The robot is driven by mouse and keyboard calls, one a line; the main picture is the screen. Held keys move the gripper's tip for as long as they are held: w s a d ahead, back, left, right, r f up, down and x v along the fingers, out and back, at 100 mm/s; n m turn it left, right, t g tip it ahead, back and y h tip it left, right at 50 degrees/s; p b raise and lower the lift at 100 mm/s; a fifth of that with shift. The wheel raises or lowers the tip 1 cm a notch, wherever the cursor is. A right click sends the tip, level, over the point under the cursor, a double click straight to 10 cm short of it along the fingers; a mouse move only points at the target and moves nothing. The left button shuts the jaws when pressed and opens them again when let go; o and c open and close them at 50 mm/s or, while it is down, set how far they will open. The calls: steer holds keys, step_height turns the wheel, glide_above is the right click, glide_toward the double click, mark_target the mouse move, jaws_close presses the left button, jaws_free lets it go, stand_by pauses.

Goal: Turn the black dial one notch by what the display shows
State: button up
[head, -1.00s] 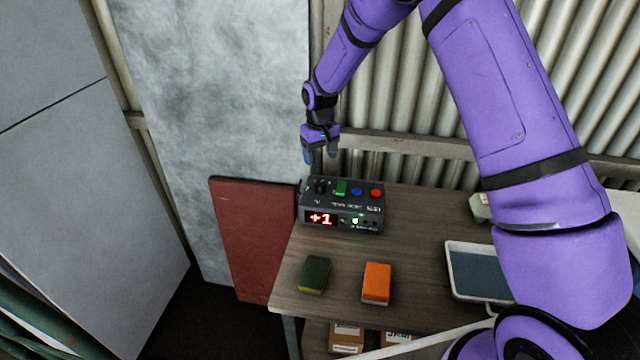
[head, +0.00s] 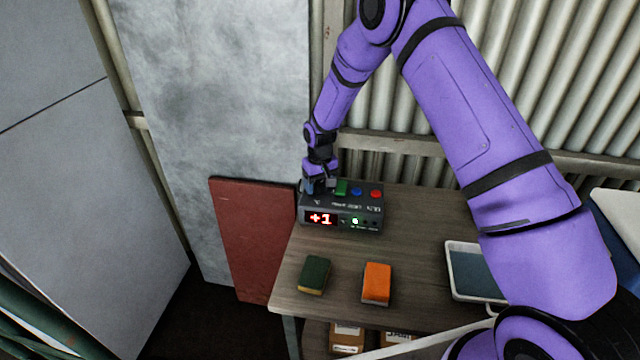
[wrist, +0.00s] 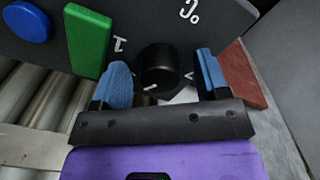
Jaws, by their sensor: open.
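The control box (head: 340,222) is dark grey and stands at the back left of the table. Its display (head: 321,219) shows a red "+1". The black dial (wrist: 159,68) has a white pointer mark and shows in the wrist view; in the head view my gripper hides it. My gripper (head: 319,186) points down over the box's left end. In the wrist view its blue fingertips (wrist: 162,80) are open, one on each side of the dial. I cannot tell whether they touch it.
A green block-shaped button (head: 341,188), a blue button (head: 357,192) and a red button (head: 376,194) sit right of the dial. A dark green block (head: 314,274), an orange block (head: 376,283) and a tray (head: 462,247) lie on the table. The middle of the tabletop is clear.

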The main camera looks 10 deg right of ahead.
steer(key=shift+c, duration=0.4)
steer(key=c, duration=0.8)
steer(key=shift+n, duration=0.3)
steer(key=n, duration=0.5)
steer(key=shift+n, duration=0.3)
steer(key=n, duration=0.5)
steer(key=shift+n, duration=0.4)
steer(key=o, duration=0.9)
